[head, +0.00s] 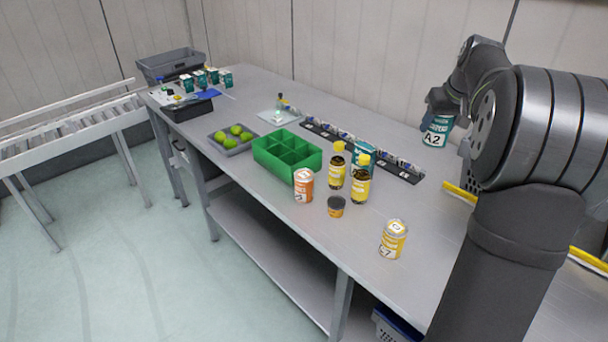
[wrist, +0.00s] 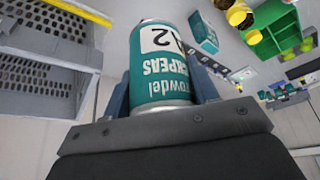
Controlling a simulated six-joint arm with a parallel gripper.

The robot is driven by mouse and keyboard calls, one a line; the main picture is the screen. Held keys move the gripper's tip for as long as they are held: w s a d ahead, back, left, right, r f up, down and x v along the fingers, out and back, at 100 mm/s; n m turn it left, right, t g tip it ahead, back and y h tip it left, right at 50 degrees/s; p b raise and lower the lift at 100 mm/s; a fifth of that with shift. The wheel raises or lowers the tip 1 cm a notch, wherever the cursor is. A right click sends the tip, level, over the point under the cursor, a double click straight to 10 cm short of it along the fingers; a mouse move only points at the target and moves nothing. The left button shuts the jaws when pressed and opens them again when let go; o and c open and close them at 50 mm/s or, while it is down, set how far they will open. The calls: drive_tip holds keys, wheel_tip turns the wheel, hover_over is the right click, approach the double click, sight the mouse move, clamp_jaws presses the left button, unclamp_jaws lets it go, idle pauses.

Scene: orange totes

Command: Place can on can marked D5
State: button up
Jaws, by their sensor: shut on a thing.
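My gripper (head: 437,108) is shut on a teal and white can marked A2 (head: 437,133), raised above the right side of the bench. In the wrist view the same can (wrist: 162,65) sits between the fingers, its label reading upside down. A yellow can (head: 393,240) stands upright near the front right of the bench, with a mark ending in 7. An orange can (head: 303,185) stands by the green tray; its mark is too small to read surely. A teal container (head: 364,150) is partly hidden behind the bottles. I cannot make out a D5 mark.
Two dark bottles with yellow caps (head: 360,180) and a small dark-lidded cup (head: 336,206) stand between the cans. A green divided tray (head: 270,163) and a row of small items (head: 345,138) lie behind. Grey perforated crates (wrist: 45,70) show in the wrist view.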

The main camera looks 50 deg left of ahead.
drive_tip(key=s+a+n+g, duration=0.1)
drive_tip(key=s+a+n, duration=0.1)
drive_tip(key=s+a, duration=0.6)
drive_tip(key=s+a+n, duration=0.2)
drive_tip(key=s+a, duration=0.4)
drive_tip(key=a, duration=0.4)
hover_over(304, 174)
drive_tip(key=shift+y, duration=0.3)
wheel_tip(304, 174, down, 12)
drive_tip(key=shift+f, duration=2)
drive_tip(key=shift+f, duration=0.1)
drive_tip(key=o, duration=1.2)
